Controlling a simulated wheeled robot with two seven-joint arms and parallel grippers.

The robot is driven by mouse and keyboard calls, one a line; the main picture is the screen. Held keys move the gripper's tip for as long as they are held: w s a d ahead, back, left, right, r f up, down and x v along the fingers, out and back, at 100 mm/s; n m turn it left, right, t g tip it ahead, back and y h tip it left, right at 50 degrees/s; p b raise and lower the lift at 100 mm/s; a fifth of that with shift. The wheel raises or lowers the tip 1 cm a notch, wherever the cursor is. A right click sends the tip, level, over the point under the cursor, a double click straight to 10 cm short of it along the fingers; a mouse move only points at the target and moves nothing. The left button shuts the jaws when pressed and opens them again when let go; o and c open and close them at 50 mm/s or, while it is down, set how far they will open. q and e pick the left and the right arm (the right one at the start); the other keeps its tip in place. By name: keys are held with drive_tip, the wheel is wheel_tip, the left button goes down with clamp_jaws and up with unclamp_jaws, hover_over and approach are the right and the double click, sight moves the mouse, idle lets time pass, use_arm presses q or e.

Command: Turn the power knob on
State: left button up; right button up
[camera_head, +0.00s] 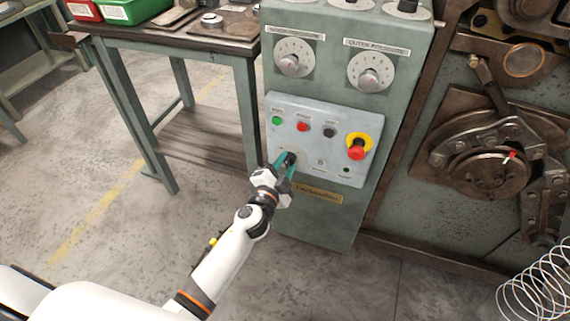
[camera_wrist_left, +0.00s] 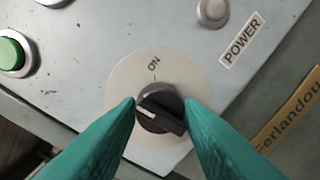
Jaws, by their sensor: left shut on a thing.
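The black power knob (camera_wrist_left: 160,106) sits on a pale round plate (camera_wrist_left: 118,88) on the grey control panel, between my left fingertips in the left wrist view. An ON mark is printed above it, and the knob's bar with its white mark lies slanted, not in line with ON. A POWER label (camera_wrist_left: 242,41) is at the upper right. In the head view the knob (camera_head: 290,158) is at the panel's lower left, partly hidden by my left gripper (camera_head: 286,163). The gripper's teal fingers are shut on the knob's sides. My right gripper is not in view.
Above the knob are green (camera_head: 277,120), red (camera_head: 303,127) and black (camera_head: 330,133) buttons. A red emergency stop (camera_head: 356,153) on yellow stands to the right. Dials are higher on the cabinet. A workbench (camera_head: 190,45) is at left; coiler machinery (camera_head: 490,175) is at right.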

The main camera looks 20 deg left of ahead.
use_arm(q)
drive_tip(key=m, duration=0.4)
drive_tip(key=shift+m+y, duration=0.3)
drive_tip(key=shift+m, duration=2.1)
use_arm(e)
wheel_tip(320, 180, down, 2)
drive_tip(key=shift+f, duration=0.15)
use_arm(q)
drive_tip(key=o, duration=1)
drive_tip(key=shift+c, duration=0.2)
